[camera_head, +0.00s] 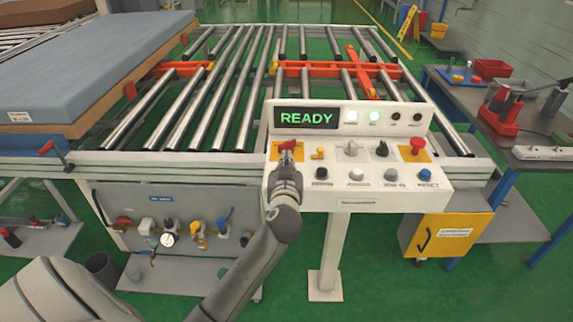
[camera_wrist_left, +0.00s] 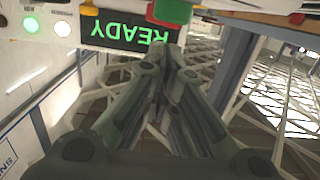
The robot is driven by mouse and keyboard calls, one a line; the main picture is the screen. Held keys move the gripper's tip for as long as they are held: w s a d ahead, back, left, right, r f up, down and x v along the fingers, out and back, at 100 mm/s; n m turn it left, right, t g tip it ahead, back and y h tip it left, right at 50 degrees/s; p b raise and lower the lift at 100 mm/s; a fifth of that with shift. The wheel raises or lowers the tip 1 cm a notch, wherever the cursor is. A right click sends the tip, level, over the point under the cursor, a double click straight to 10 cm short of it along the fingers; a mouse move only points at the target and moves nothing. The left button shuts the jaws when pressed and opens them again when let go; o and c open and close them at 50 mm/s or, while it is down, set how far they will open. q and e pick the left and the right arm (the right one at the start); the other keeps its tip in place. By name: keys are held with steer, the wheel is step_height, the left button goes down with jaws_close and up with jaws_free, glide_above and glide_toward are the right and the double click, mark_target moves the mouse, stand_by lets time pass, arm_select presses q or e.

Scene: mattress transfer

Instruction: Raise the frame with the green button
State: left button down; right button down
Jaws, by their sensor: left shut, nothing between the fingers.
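The white control panel (camera_head: 360,199) stands on a post and its display (camera_head: 307,118) reads READY in green. My left gripper (camera_head: 287,163) is shut and empty at the panel's left end, just in front of a red control (camera_head: 287,145). In the left wrist view, the shut fingers (camera_wrist_left: 178,62) point toward the upside-down display (camera_wrist_left: 128,32). A green button-like part (camera_wrist_left: 172,11) shows just beyond the fingertips. In the head view the gripper hides that spot, and contact cannot be told. The orange frame (camera_head: 331,69) lies among the conveyor rollers. My right gripper is out of view.
Other controls sit to the right, including a black knob (camera_head: 382,149) and a red mushroom button (camera_head: 417,145). A blue mattress (camera_head: 90,65) lies at the left. A grey bench (camera_head: 540,140) with tools stands at the right. Green floor is open in front.

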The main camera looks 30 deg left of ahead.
arm_select(q)
steer(key=shift+f, duration=0.7)
